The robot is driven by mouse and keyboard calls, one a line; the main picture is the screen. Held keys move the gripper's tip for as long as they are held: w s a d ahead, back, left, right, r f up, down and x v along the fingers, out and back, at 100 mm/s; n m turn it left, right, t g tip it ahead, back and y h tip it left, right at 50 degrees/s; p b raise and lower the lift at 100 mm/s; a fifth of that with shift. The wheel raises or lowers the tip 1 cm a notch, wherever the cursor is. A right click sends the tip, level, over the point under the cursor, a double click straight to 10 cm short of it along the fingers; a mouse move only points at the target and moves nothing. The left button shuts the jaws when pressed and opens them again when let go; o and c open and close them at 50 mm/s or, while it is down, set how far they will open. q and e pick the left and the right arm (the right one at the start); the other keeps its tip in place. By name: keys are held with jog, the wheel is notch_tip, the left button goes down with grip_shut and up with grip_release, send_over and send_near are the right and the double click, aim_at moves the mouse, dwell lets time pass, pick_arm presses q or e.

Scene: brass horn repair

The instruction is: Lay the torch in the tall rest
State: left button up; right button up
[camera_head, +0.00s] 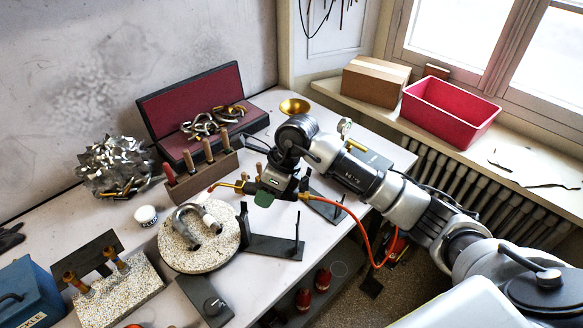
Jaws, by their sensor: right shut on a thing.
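The brass torch (238,186) is held in my right gripper (268,190), above the bench. Its thin tip points left, and an orange hose runs from its other end down to the right over the bench edge. The gripper is shut around its body and hides part of it. A dark metal rest (272,246) with a flat base and two uprights stands below and in front of the gripper, apart from the torch. A second dark stand (326,207) is partly hidden behind the gripper; I cannot tell its full height. My left gripper is not in view.
A round speckled pad (196,258) with a bent tube lies left of the front rest. A wooden block (200,178) with handled tools and an open red-lined case (172,140) stand behind. A pink bin (450,110) sits on the sill. Narrow bench room surrounds the front rest.

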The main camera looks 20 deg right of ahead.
jog(key=shift+s+a+r, duration=0.1)
jog(key=shift+a, duration=0.35)
jog(key=shift+f+b, duration=0.6)
jog(key=shift+f, duration=0.35)
pick_arm(q)
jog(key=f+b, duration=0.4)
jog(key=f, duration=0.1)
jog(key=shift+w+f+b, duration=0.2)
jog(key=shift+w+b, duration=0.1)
jog(key=shift+b, duration=0.05)
pick_arm(e)
notch_tip(320, 180, down, 7)
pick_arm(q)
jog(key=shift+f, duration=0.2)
pick_arm(e)
jog(key=o, duration=1)
